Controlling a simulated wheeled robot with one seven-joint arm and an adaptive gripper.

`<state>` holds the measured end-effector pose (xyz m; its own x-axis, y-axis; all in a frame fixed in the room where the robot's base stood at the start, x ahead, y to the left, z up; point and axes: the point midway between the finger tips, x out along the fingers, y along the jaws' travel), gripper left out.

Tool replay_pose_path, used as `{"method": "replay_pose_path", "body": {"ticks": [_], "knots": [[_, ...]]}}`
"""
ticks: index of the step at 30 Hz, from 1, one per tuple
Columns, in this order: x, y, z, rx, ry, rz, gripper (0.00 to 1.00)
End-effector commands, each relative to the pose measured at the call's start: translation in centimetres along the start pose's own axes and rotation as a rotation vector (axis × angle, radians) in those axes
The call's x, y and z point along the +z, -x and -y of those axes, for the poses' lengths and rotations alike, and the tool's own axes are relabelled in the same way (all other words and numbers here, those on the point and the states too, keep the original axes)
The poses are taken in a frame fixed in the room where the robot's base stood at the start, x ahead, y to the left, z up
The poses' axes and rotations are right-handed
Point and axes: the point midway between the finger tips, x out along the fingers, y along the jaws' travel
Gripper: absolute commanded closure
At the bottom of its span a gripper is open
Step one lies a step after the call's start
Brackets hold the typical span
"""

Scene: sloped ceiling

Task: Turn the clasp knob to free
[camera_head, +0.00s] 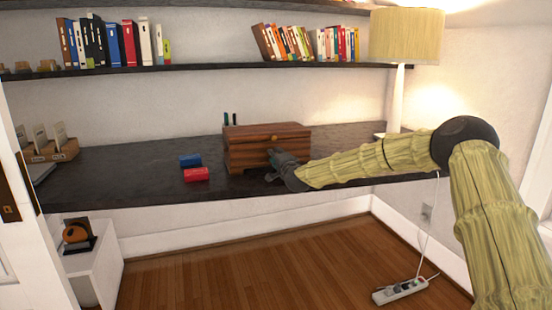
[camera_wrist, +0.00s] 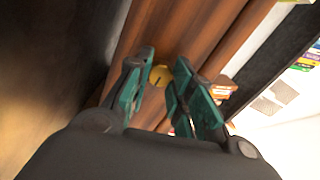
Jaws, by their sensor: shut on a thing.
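A brown wooden box (camera_head: 245,148) with ridged sides stands on the dark desk. A round yellow clasp knob (camera_head: 273,138) is on its front; it also shows in the wrist view (camera_wrist: 160,76) with a dark line across its face. My gripper (camera_head: 272,153) is at the front of the box. In the wrist view, its green fingers (camera_wrist: 159,82) stand on both sides of the knob, and the gripper is shut on it. The exact contact at the fingertips is hard to see. The lid looks closed.
A blue can (camera_head: 190,160) and a red can (camera_head: 196,174) lie left of the box on the desk (camera_head: 120,180). A lamp (camera_head: 397,95) stands at the right. Shelves with books are above. The left part of the desk is mostly clear.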

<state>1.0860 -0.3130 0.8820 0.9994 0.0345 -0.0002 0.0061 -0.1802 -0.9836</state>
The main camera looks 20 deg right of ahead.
Motion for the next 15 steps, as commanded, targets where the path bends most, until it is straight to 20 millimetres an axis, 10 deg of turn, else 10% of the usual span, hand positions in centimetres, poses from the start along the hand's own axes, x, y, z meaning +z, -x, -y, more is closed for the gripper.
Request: {"method": "replay_pose_path", "body": {"ticks": [8,9,15], "knots": [[-0.27,0.0,-0.11,0.001,0.0,-0.004,1.0],[-0.28,0.0,-0.12,0.001,0.0,-0.004,0.7],[0.0,-0.05,-0.05,0.0,0.0,-0.001,0.54]]}}
